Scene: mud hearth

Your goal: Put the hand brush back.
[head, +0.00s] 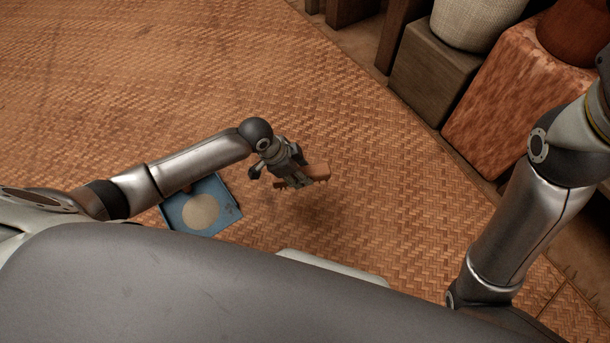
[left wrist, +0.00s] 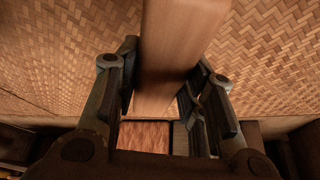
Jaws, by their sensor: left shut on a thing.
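My left gripper (head: 287,172) is shut on the hand brush (head: 318,174), a brown wooden piece, and holds it above the woven mat floor. A shadow lies on the mat below it. In the left wrist view the brush's flat wooden body (left wrist: 172,50) runs up out of the picture between the two fingers of the left gripper (left wrist: 172,105). Its bristles cannot be made out clearly. My right arm is at the right of the head view, but its gripper is out of the picture.
A blue square item (head: 228,196) with a pale round patch lies on the mat (head: 190,70), partly behind my left arm. At upper right stand a dark wooden block (head: 430,70), a reddish block (head: 515,100), a woven pale container (head: 475,20) and a red-brown vessel (head: 578,35). The mat's middle is clear.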

